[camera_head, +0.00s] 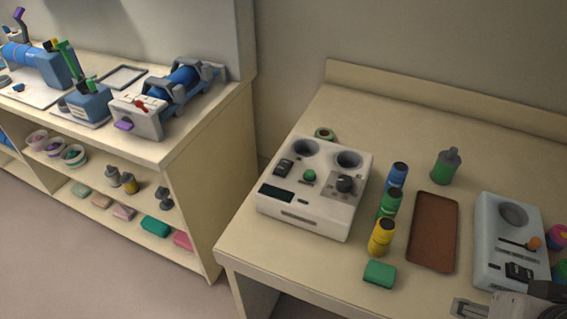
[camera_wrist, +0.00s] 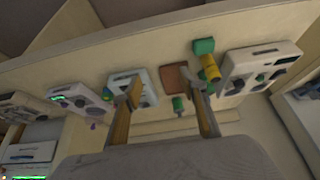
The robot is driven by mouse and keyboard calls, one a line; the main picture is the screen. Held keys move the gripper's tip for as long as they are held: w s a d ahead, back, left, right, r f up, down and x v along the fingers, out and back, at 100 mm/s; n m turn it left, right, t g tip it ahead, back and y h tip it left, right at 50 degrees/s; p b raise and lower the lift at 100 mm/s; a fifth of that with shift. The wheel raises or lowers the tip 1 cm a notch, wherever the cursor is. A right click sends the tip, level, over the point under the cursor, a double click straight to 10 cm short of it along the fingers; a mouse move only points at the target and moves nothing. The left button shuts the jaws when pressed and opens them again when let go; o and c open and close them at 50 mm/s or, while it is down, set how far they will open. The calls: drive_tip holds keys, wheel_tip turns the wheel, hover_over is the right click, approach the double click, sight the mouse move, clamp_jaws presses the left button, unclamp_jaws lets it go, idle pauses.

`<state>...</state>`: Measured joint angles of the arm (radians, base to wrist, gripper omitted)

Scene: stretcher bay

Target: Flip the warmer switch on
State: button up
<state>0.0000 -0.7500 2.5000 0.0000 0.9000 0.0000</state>
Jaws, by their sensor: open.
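Two boxes with switches stand on the table, and I cannot tell which is the warmer. The white box (camera_head: 315,215) has two round wells, a black rocker switch (camera_head: 283,167), a green button, a dark knob and a dark display. The pale blue-grey box (camera_head: 497,262) has one round well, an orange-tipped lever (camera_head: 533,243) and a black rocker switch (camera_head: 519,271). In the wrist view, my gripper (camera_wrist: 165,88) is open and empty. Its left finger overlaps the pale box (camera_wrist: 145,76); the right one is near the bottles. The switch positions are too small to read.
Blue, green and yellow bottles (camera_head: 381,236), a green block (camera_head: 379,273) and a brown tray (camera_head: 433,232) lie between the boxes. A grey-green bottle (camera_head: 446,166) stands behind. A shelf unit (camera_head: 190,150) with blue devices is at left. Another box (camera_wrist: 85,98) has a green display.

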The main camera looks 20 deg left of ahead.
clamp_jaws()
drive_tip(key=w+r+n+t+h, duration=0.1)
drive_tip(key=w+n, duration=0.1)
drive_tip(key=w, duration=1)
drive_tip(key=w+r+n+t+h, duration=0.1)
drive_tip(key=w+r+n, duration=0.1)
drive_tip(key=w, duration=1)
drive_tip(key=w+a+r+n+t+y, duration=0.2)
drive_tip(key=w+a, duration=0.3)
drive_tip(key=w, duration=0.3)
drive_tip(key=w+a+r+n+t+y, duration=0.1)
drive_tip(key=w+a+r+n+t, duration=0.15)
drive_tip(key=w+a, duration=0.45)
drive_tip(key=w+a+n+g+y, duration=0.35)
drive_tip(key=a+n+y, duration=0.4)
drive_tip(key=a, duration=1.15)
drive_tip(key=s+a+f+g, duration=0.1)
drive_tip(key=s+f+g, duration=0.1)
drive_tip(key=s+g, duration=0.3)
drive_tip(key=s+a+f+n+g, duration=0.1)
drive_tip(key=s+f+g, duration=0.2)
drive_tip(key=s, duration=0.7)
drive_tip(key=shift+a+f+g, duration=0.3)
drive_tip(key=shift+f+g, duration=0.05)
drive_tip(key=shift+g, duration=0.65)
